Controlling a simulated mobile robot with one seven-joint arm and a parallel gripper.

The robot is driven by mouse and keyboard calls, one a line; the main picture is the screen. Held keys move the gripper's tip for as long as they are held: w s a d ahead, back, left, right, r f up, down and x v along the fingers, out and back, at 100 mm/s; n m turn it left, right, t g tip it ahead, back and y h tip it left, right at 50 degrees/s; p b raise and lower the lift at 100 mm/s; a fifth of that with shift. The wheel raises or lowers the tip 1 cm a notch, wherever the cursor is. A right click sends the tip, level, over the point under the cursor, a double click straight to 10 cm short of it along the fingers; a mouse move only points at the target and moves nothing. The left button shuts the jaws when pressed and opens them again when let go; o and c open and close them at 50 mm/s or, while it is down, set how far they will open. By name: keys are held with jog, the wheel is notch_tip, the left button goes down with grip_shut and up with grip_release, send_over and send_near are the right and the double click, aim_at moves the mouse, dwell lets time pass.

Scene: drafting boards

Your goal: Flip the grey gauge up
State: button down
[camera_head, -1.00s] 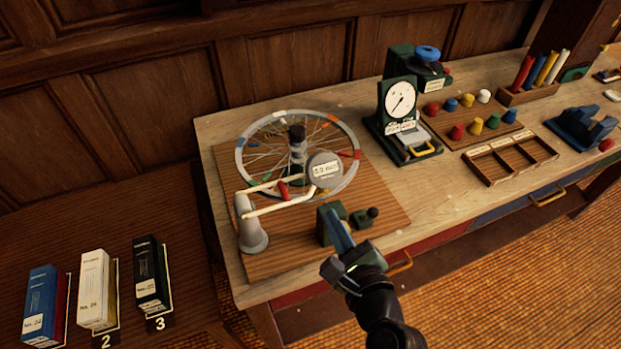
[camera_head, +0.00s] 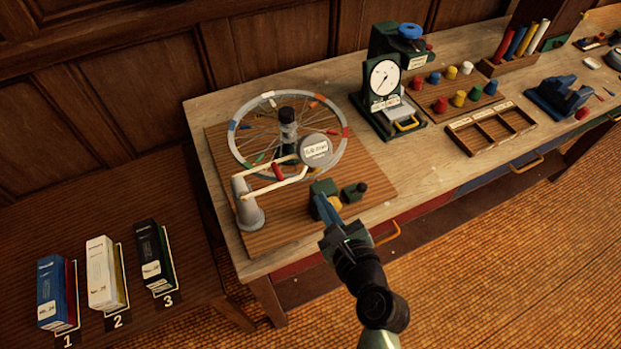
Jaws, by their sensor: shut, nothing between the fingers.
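The grey gauge (camera_head: 316,150) is a round grey disc with a white label, at the end of a cream rod frame. The frame runs from a grey post (camera_head: 250,213) and lies low across the near side of a spoked wheel (camera_head: 236,150). A red grip (camera_head: 278,171) sits on the frame. My gripper (camera_head: 321,204) is shut and empty, its blue fingers pointing toward a green block (camera_head: 324,188) on the board's near edge. It is below the gauge in the picture and apart from it. Its tips partly overlap the block; I cannot tell whether they touch.
A small green piece with a black knob (camera_head: 361,187) sits right of the block. A dial on a green stand (camera_head: 383,78) and a peg board (camera_head: 440,100) stand farther right. Numbered boxes (camera_head: 103,272) are at left.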

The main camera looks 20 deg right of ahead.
aim_at(311, 188)
jog(key=x, duration=0.7)
jog(key=shift+w, duration=0.3)
